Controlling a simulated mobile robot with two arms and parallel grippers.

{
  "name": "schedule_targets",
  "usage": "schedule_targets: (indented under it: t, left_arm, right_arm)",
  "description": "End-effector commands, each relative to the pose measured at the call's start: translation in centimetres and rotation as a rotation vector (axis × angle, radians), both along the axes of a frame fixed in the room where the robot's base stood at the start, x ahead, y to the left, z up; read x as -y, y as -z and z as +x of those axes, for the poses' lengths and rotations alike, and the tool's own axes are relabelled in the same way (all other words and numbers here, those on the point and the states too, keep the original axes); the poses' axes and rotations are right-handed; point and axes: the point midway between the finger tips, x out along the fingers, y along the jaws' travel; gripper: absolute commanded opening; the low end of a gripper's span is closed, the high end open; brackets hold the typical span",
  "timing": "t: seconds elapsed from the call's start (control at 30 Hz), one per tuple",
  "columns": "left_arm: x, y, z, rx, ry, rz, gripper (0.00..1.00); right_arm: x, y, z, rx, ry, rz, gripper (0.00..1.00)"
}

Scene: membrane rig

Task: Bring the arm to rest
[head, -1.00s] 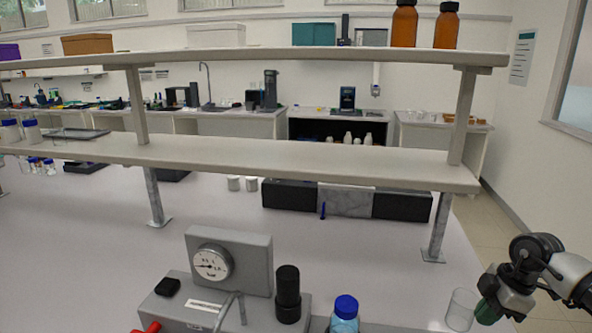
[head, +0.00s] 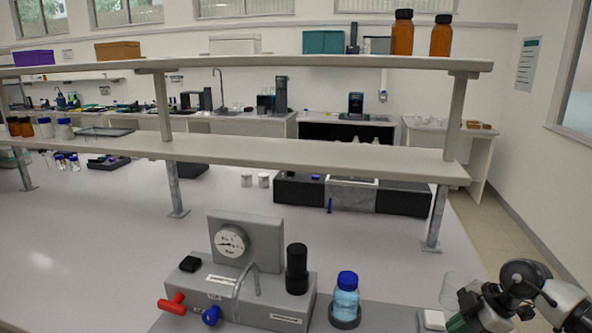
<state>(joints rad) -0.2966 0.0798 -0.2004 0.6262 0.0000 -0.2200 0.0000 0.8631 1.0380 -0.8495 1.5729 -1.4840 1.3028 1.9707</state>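My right arm comes in from the right edge in the head view. Its gripper (head: 468,314) is at the bottom right, low over the bench, with a dark green part showing at its end. It overlaps a clear glass beaker (head: 453,288) in the picture. Whether the gripper touches the beaker, and whether its fingers are open or shut, I cannot tell. My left arm and gripper are not in view.
A grey rig with a pressure gauge (head: 232,241), red handle (head: 172,303) and black cylinder (head: 297,269) stands at front centre. A blue-capped bottle (head: 346,297) stands right of it. A two-tier shelf (head: 310,153) spans the bench behind. Open bench lies left.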

Motion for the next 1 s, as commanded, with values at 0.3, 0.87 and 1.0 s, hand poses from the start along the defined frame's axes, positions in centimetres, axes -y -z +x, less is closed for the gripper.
schedule_targets:
  t: [0.3,0.87,1.0]
  left_arm:
    - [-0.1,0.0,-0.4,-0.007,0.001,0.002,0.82]
    - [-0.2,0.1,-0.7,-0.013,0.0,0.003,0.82]
    - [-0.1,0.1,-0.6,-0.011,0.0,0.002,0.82]
  right_arm:
    - [-11.4,-0.1,-0.3,0.279,-0.139,0.393,0.0]
    - [-16.5,-3.3,-3.2,0.819,0.81,0.906,0.0]
    - [-13.4,1.0,-6.0,0.699,1.139,0.707,0.0]
